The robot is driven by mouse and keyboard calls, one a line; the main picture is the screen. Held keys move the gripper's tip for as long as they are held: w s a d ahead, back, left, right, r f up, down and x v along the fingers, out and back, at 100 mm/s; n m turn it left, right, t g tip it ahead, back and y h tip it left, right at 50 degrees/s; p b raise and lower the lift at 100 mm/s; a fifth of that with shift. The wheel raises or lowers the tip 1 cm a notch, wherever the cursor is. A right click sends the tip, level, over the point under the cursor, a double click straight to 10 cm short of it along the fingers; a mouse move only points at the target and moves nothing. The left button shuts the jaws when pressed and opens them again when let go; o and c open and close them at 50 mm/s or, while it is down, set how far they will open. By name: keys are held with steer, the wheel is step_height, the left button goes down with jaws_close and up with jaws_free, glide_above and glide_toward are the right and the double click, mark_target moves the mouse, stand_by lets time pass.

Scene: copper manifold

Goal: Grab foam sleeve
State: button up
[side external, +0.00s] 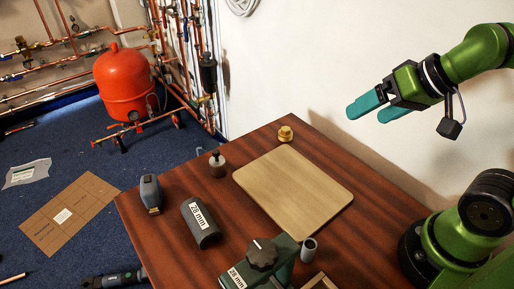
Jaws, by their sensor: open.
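The foam sleeve (201,222) is a dark grey cylinder with a white "28 mm" label. It lies on its side on the wooden table (150,208), towards the left front of the picture. My gripper (367,110) has teal fingers and is open and empty. It is raised well above the table at the upper right, far from the sleeve and pointing left.
A wooden board (293,192) lies mid-table. Around it are a brass fitting (285,134), a small metal weight-like piece (217,165), a tape measure (150,194), a green clamp tool (262,262) with a black knob, and a grey ring (309,250). A white wall (330,60) stands behind.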

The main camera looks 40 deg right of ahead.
steer(key=n+g+h, duration=0.2)
steer(key=n+g, duration=0.1)
steer(key=g, duration=0.4)
glide_above(195, 209)
steer(key=w, duration=0.1)
step_height(195, 209, down, 7)
steer(key=f, duration=1.1)
steer(key=shift+d+f, duration=0.2)
steer(key=shift+f, duration=0.05)
steer(key=shift+s+a+f, duration=0.1)
steer(key=shift+s+f, duration=0.05)
steer(key=shift+f, duration=0.8)
steer(key=shift+s+a+f, duration=0.1)
steer(key=shift+s+f, duration=0.05)
steer(key=shift+f, duration=0.8)
steer(key=shift+s+a+f, duration=0.1)
steer(key=shift+s+f, duration=0.05)
steer(key=shift+f, duration=0.8)
steer(key=shift+d, duration=0.1)
steer(key=c, duration=1.1)
